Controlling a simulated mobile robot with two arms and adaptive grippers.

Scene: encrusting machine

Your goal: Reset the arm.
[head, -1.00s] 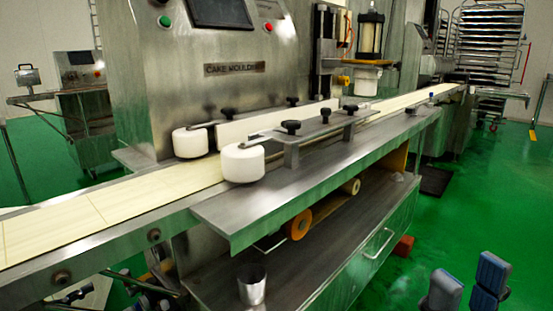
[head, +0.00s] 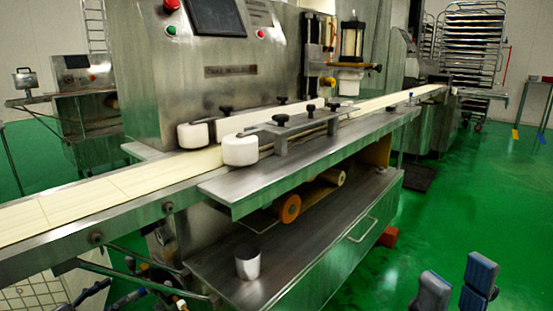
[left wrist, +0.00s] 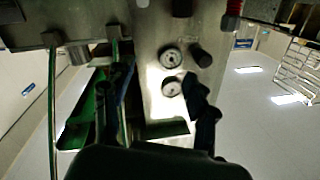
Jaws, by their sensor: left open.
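My left gripper (head: 112,294) is low at the left of the head view, below the conveyor and partly cut off by the bottom edge. Its dark fingers stand apart and hold nothing. In the left wrist view the fingers (left wrist: 160,98) are spread in front of a grey metal surface with two round fittings (left wrist: 171,72). My right gripper (head: 456,285) shows at the bottom right of the head view as two blue-grey fingertips, apart and empty, over the green floor.
The steel cake moulding machine (head: 240,85) stands over a pale conveyor belt (head: 95,200). A metal cup (head: 248,263) stands on the lower shelf (head: 300,272). A tray rack (head: 482,60) is at the back right. Green floor (head: 500,190) is clear on the right.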

